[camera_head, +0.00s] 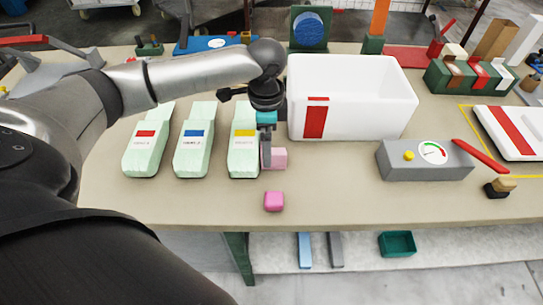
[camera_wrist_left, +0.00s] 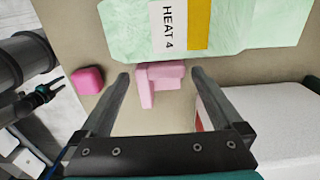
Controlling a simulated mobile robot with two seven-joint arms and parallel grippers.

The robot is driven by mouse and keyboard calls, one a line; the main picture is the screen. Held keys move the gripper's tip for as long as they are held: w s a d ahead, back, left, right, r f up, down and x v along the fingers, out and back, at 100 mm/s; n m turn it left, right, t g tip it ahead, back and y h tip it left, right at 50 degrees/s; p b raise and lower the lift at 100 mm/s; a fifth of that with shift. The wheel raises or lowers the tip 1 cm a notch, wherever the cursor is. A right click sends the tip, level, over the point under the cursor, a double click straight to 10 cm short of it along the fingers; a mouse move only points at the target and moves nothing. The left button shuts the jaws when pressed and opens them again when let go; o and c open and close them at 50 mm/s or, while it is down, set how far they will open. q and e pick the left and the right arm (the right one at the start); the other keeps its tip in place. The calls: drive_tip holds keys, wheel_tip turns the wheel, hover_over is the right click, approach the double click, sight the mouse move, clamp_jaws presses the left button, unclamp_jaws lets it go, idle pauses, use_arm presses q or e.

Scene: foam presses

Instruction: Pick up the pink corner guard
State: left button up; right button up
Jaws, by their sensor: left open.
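The pink corner guard (camera_head: 280,157) is an L-shaped piece on the table, in front of the white bin. In the left wrist view the corner guard (camera_wrist_left: 160,84) lies between the two spread fingers, with space on both sides. My left gripper (camera_head: 267,158) is open and empty, reaching down over it; one finger hides part of the guard in the head view. The gripper's fingertips (camera_wrist_left: 160,75) also show in the wrist view. A small dark and teal part, apparently my right gripper (camera_wrist_left: 44,94), shows at the left of the wrist view, too small to read.
A rounded pink block (camera_head: 274,201) lies nearer the table's front edge. A pale green pack with a yellow stripe (camera_head: 243,160) is close on the left of the gripper. A white bin (camera_head: 367,100) stands behind right, and a grey gauge box (camera_head: 425,165) further right.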

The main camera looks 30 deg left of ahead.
use_arm(q)
wheel_tip(320, 180, down, 3)
drive_tip(key=shift+a+f+b, duration=0.15)
drive_tip(key=shift+f+b, duration=0.05)
drive_tip(key=shift+b, duration=0.1)
drive_tip(key=shift+c, duration=0.2)
drive_tip(key=c, duration=1.2)
